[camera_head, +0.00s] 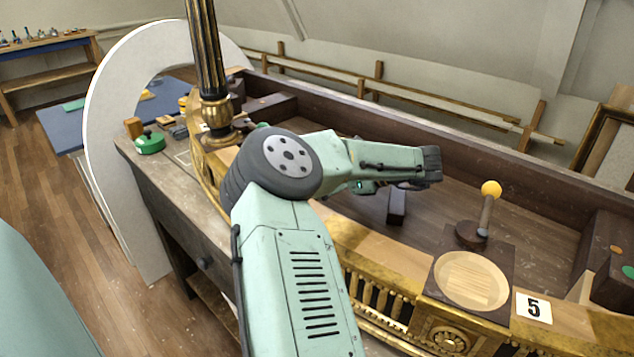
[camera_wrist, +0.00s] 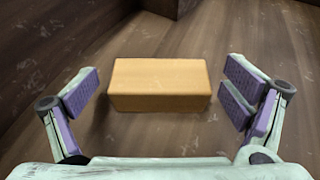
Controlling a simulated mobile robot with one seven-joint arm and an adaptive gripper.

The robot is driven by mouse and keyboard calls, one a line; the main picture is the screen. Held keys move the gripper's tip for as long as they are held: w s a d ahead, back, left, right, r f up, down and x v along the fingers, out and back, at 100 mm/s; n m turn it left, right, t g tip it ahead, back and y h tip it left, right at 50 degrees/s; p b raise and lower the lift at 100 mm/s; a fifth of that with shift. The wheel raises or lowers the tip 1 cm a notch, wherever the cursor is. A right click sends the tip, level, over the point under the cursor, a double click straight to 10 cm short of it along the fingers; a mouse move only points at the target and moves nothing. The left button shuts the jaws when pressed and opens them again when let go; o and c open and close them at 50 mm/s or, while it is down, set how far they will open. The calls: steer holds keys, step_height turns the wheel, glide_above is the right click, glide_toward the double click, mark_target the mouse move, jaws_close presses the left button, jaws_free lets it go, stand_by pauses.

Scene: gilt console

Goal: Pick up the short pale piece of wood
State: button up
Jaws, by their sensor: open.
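The short pale piece of wood (camera_wrist: 160,84) is a plain tan block lying flat on the dark wooden floor of the console, in the wrist view. My gripper (camera_wrist: 164,92) is open around it, with one purple-padded finger to its left and one to its right. There is a gap on both sides, wider on the left at the block's near end, and neither pad visibly touches it. How high the fingers are above the floor is hard to tell. In the head view my arm hides the block and the fingertips.
A dark upright block (camera_head: 397,206) stands near my gripper in the head view. A dark gilt column (camera_head: 206,55) rises at the left. Raised walls edge the tray.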

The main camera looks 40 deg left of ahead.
steer(key=shift+c, duration=0.3)
steer(key=c, duration=1.2)
steer(key=shift+r, duration=0.1)
